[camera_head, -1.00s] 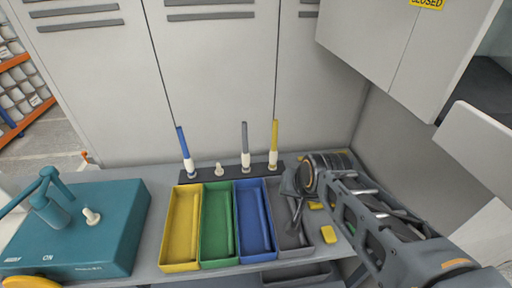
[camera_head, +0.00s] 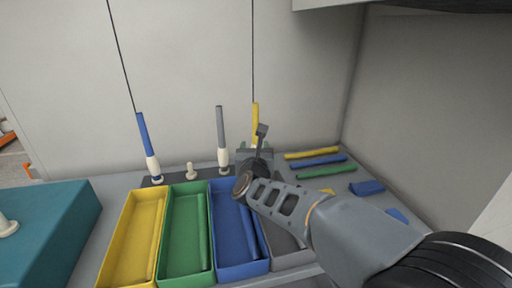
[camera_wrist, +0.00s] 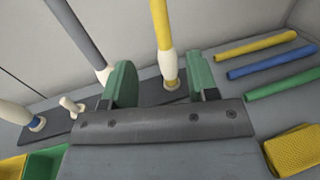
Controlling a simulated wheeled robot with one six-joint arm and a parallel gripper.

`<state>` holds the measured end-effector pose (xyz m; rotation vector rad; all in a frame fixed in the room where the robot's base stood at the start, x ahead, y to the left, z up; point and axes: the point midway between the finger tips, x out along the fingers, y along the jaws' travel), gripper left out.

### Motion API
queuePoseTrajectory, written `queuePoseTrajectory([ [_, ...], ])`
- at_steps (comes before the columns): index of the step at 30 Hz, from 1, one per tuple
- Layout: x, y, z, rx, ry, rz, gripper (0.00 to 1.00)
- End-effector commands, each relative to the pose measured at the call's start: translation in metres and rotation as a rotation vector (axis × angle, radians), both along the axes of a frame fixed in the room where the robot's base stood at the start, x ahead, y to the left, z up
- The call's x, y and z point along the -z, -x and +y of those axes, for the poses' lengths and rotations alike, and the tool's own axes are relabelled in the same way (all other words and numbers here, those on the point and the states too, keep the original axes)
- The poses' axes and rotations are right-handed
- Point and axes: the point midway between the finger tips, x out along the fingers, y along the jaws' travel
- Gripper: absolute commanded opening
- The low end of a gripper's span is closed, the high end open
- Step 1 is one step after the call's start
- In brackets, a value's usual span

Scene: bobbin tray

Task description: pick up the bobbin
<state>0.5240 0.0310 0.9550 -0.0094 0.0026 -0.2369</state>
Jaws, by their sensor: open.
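Several upright bobbin-like rods stand on a dark strip (camera_head: 172,178) at the back of the bench: a blue one (camera_head: 146,140), a grey one (camera_head: 221,135) and a yellow one (camera_head: 255,112), each with a white lower part. A short white peg (camera_head: 191,170) stands between blue and grey. My gripper (camera_head: 258,158) is at the yellow rod and hides its lower part in the head view. In the wrist view my gripper (camera_wrist: 162,80) is open, and the yellow rod (camera_wrist: 160,25) shows between its green fingers. I see no grip on it.
Yellow (camera_head: 128,245), green (camera_head: 182,240), blue (camera_head: 228,235) and grey (camera_head: 288,258) trays stand in front of the strip. Yellow (camera_head: 312,154), blue (camera_head: 320,162) and green (camera_head: 326,172) rods lie at right. A teal box (camera_head: 50,235) is at left.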

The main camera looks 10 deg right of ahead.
Motion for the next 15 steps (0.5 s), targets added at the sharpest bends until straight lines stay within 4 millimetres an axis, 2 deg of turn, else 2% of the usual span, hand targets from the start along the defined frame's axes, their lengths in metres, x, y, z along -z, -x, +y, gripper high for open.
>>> queuePoseTrajectory([
  [9,0.0,-0.054,-0.015,0.008,-0.01,-0.005,0.54],
  [15,0.0,-0.07,-0.019,0.006,-0.01,-0.005,0.54],
])
